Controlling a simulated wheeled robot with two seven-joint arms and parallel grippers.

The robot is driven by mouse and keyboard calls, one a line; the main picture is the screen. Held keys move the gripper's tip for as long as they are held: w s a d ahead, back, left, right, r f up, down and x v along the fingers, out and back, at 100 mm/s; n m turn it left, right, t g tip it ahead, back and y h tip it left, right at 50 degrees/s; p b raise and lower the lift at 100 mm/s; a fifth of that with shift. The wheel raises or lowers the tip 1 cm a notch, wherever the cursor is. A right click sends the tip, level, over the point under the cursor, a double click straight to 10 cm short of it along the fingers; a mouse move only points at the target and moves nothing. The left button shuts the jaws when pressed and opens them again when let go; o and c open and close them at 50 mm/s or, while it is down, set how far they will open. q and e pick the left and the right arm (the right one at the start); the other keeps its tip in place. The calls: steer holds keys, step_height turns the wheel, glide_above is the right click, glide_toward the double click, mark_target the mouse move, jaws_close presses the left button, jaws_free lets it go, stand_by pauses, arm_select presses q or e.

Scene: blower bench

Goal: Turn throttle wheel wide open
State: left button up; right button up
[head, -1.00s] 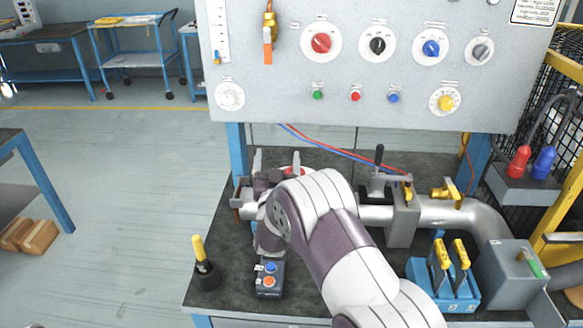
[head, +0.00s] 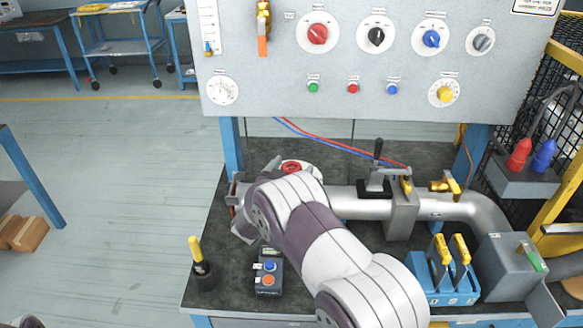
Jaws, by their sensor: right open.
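The throttle wheel (head: 291,167) is a small red wheel on a pale round base, near the left end of the silver pipe (head: 340,201). My right arm crosses in front of it from the bottom, and its forearm covers the wheel's near side. My right gripper (head: 268,172) is open beside the wheel's left and near side. It is mostly hidden behind my own wrist, so I cannot tell whether the fingers touch the wheel. My left gripper is not in view.
A grey panel (head: 270,103) with knobs and buttons stands behind the bench. A button box (head: 268,273), a yellow-handled tool in a holder (head: 201,265) and a blue rack (head: 441,286) stand in front.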

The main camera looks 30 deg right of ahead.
steer(key=shift+w+d, duration=0.1)
steer(key=shift+w, duration=0.1)
steer(key=c, duration=1.1)
steer(key=shift+o, duration=0.2)
steer(key=shift+s, duration=0.1)
